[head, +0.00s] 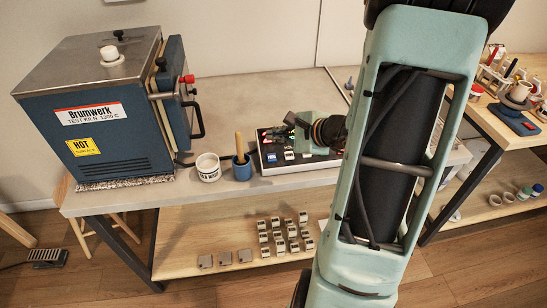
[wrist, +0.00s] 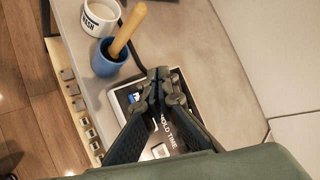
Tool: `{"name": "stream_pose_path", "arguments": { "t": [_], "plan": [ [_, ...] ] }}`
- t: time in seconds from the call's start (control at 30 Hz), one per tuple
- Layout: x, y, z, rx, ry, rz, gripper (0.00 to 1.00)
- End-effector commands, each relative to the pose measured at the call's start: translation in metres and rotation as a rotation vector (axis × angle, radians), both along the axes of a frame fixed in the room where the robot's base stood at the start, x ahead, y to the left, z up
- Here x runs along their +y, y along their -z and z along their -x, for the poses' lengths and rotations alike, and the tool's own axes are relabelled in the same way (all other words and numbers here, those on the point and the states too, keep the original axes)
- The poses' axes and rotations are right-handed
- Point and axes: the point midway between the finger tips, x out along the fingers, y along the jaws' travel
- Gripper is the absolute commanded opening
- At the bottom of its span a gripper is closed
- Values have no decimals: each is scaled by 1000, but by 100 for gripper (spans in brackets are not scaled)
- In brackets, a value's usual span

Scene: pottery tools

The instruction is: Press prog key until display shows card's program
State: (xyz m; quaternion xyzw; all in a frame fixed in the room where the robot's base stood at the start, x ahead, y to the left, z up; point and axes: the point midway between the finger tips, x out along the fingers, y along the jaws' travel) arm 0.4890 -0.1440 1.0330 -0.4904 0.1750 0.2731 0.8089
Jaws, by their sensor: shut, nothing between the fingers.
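The control panel (head: 319,168) is a low box with a dark top and pale sides on the grey bench, right of the kiln. It has blue, white and red keys. The prog key and display cannot be made out, and I cannot identify the card.
The blue kiln (head: 110,125) stands at left, marked "Brumwerk" and "HOT". A white pot (head: 208,170) and a blue mortar (head: 242,171) with a wooden pestle stand between kiln and panel. Several small blocks lie on the lower shelf (head: 200,232). A second table (head: 495,118) is at right.

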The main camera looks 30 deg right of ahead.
Motion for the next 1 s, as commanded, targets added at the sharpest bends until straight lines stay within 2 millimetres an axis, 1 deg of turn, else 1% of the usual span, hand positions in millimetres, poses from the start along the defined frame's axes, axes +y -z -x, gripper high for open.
{"name": "stream_pose_path", "arguments": {
  "t": [0.4, 0.57, 0.77, 1.0],
  "plan": [
    [-1, 0, 0, -3, 12, -13, 0],
    [-1, 6, -1, -2, 11, -12, 0],
    [-2, 25, -5, -2, 13, -13, 0],
    [-5, 60, -13, -1, 13, -13, 0]
  ]
}}
